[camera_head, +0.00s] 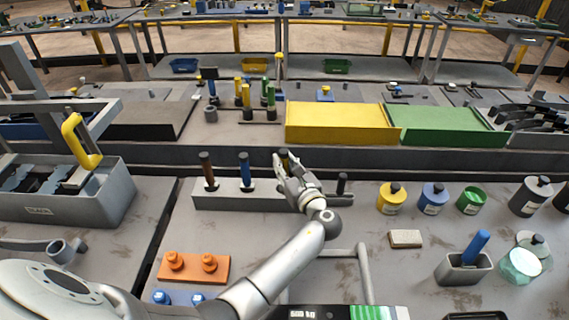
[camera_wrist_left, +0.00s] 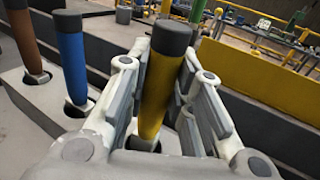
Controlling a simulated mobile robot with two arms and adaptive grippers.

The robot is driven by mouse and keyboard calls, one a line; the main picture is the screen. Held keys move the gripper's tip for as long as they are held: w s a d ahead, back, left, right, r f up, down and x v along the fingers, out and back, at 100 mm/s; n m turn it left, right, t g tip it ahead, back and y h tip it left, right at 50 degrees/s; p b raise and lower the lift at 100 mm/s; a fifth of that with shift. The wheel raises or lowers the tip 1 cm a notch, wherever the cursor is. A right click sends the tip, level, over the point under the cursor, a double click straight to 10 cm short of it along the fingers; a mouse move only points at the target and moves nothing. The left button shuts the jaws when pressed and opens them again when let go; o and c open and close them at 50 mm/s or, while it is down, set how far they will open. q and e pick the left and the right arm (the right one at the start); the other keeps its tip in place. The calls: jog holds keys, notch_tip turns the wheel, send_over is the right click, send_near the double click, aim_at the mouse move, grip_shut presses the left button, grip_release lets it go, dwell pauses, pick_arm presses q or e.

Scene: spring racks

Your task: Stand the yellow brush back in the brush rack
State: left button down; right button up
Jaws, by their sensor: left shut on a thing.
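The brush rack (camera_head: 228,200) is a long grey block near the middle of the head view. A brown brush (camera_head: 207,170) and a blue brush (camera_head: 246,170) stand upright in it; they also show in the left wrist view, brown (camera_wrist_left: 24,40) and blue (camera_wrist_left: 73,65). My left gripper (camera_head: 288,172) is shut on the yellow brush (camera_wrist_left: 158,85), which has a dark top and is close to upright. Its lower end is at a dark-ringed opening in the rack; the fingers partly hide it, and I cannot tell how deep it sits. My right gripper is not in view.
A dark peg (camera_head: 342,184) stands at the rack's right end. Yellow (camera_head: 391,198), blue (camera_head: 433,198) and green (camera_head: 472,200) jars stand to the right. An orange block (camera_head: 193,268) lies in front. A yellow bin (camera_head: 340,122) is behind.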

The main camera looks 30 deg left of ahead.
aim_at(284, 152)
pick_arm(q)
jog(key=shift+f+b, duration=0.6)
jog(key=shift+f, duration=0.25)
jog(key=c, duration=1.2)
grip_release()
jog(key=shift+o, duration=0.5)
jog(key=o, duration=0.4)
notch_tip(284, 152, up, 7)
jog(key=p, duration=0.7)
jog(key=shift+f, duration=0.1)
